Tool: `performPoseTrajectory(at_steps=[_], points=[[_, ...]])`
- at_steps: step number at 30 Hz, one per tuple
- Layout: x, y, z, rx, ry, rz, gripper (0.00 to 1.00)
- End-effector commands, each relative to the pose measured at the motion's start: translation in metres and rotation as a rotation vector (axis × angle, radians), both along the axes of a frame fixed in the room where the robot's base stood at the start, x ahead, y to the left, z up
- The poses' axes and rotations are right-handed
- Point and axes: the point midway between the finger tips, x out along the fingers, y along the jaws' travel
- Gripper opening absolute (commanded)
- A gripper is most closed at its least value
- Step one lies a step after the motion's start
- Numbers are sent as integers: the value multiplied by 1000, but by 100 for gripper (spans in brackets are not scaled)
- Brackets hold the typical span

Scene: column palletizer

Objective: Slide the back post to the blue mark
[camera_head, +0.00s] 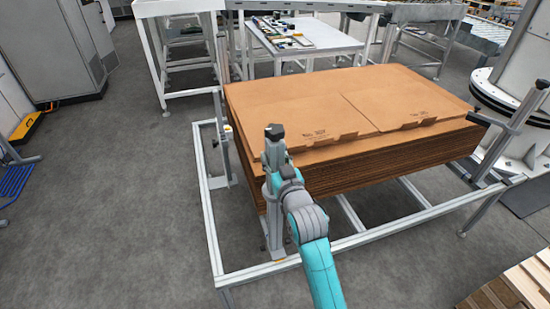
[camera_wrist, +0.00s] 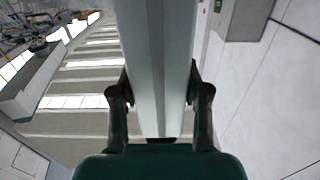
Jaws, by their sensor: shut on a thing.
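A grey upright post (camera_head: 270,215) with a dark cap stands on the near side of the white frame (camera_head: 212,235), close to the front-left corner of the cardboard stack (camera_head: 380,150). My gripper (camera_head: 280,172) is at its upper part. In the wrist view the pale post (camera_wrist: 160,70) runs between the two dark fingers of my gripper (camera_wrist: 160,100), which are shut on it. Another post (camera_head: 223,150) stands at the stack's left side. I cannot make out a blue mark on the frame. I cannot tell which post is the back one.
A white table (camera_head: 310,40) is behind the stack. A wooden pallet (camera_head: 515,285) lies at the lower right.

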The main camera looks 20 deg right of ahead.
Motion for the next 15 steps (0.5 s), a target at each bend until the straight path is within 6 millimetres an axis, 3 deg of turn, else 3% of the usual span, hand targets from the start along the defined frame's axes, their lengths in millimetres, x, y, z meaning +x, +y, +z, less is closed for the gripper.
performPoseTrajectory(at_steps=[5,15], points=[[19,0,0,0,0,0,0],[89,0,0,0,2,0,0]])
